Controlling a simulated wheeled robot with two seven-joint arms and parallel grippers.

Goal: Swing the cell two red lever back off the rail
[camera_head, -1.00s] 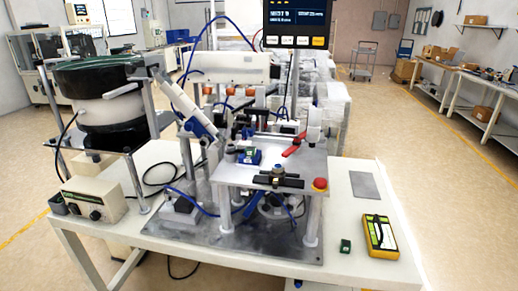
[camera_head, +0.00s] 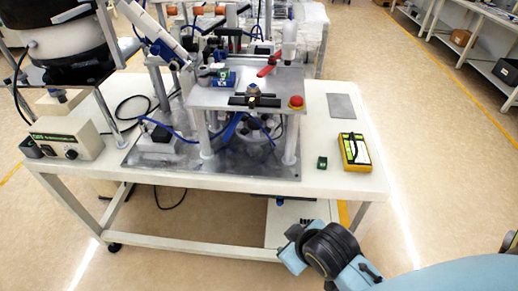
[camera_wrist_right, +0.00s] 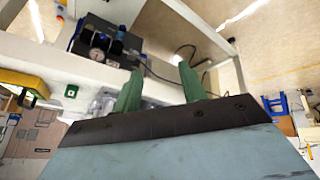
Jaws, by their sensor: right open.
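The red lever (camera_head: 268,66) is on the raised metal plate (camera_head: 225,97) of the station in the head view. It lies at a slant, its upper right end by a pale upright cylinder (camera_head: 289,40). Whether it touches the rail cannot be told. My right arm comes in from the lower right, in front of the table and well short of the lever. My right gripper (camera_wrist_right: 160,88) shows two green fingers apart with nothing between them in the right wrist view. The lever is not recognisable there. My left gripper is out of view.
A red button (camera_head: 296,102) sits at the plate's right corner. A yellow meter (camera_head: 355,152), a small green block (camera_head: 322,163) and a grey sheet (camera_head: 341,107) lie on the white table. A bowl feeder (camera_head: 68,45) stands left.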

